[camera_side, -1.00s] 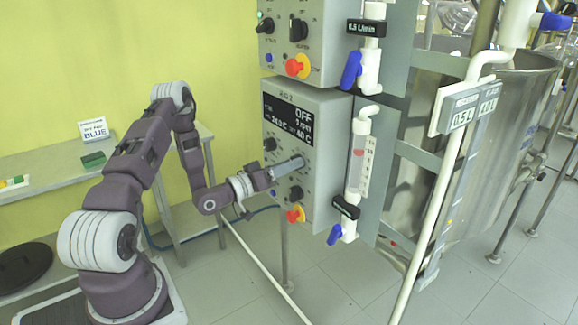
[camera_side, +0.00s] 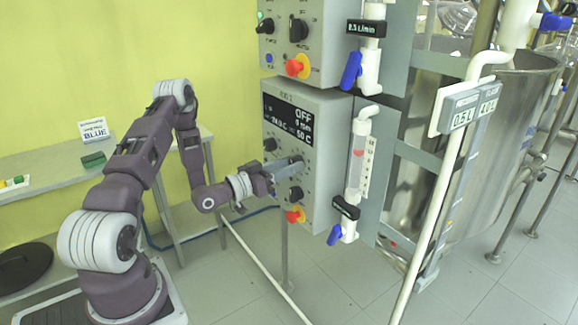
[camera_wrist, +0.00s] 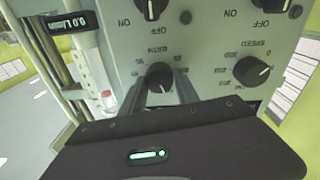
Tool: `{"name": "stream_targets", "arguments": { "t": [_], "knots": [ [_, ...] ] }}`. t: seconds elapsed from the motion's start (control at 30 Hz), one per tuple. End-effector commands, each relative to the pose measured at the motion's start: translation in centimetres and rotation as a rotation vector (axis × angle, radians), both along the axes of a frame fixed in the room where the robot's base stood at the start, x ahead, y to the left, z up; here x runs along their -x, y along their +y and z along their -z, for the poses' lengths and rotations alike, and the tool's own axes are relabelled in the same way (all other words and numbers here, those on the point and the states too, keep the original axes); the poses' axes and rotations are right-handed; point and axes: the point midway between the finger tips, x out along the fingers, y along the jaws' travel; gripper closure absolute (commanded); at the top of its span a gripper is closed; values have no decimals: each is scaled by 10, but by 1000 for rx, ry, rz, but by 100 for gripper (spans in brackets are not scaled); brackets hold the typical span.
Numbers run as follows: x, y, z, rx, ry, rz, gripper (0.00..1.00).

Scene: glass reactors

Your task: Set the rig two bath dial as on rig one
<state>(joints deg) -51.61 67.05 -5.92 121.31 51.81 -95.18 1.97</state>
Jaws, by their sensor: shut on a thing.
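The rig two panel (camera_side: 320,180) is the lower grey box. The bath dial (camera_wrist: 160,78), a dark knob with a pale pointer line, sits under the BATH label in the wrist view. My gripper (camera_side: 297,163) reaches the panel from the left and is shut on this dial, with a finger on either side. The fingers hide the dial in the side view. The rig one panel (camera_side: 313,62) is above; its bath dial cannot be made out.
A speed dial (camera_wrist: 252,70) is close beside my gripper in the wrist view. A flow tube with blue valves (camera_side: 357,170) stands right of the panel. A steel vessel (camera_side: 480,150) is further right.

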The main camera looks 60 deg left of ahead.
Motion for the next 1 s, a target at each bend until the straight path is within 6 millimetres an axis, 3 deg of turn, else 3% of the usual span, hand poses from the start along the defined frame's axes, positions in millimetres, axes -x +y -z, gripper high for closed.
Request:
{"name": "stream_targets", "arguments": {
  "t": [0.17,0.2,0.3,0.63,1.0],
  "knots": [
    [0,0,0,1,-1,0,100],
    [0,0,0,1,-1,0,61],
    [0,0,0,1,-1,0,42],
    [3,0,0,2,1,-1,41],
    [67,3,6,3,1,-2,41]
  ]
}}
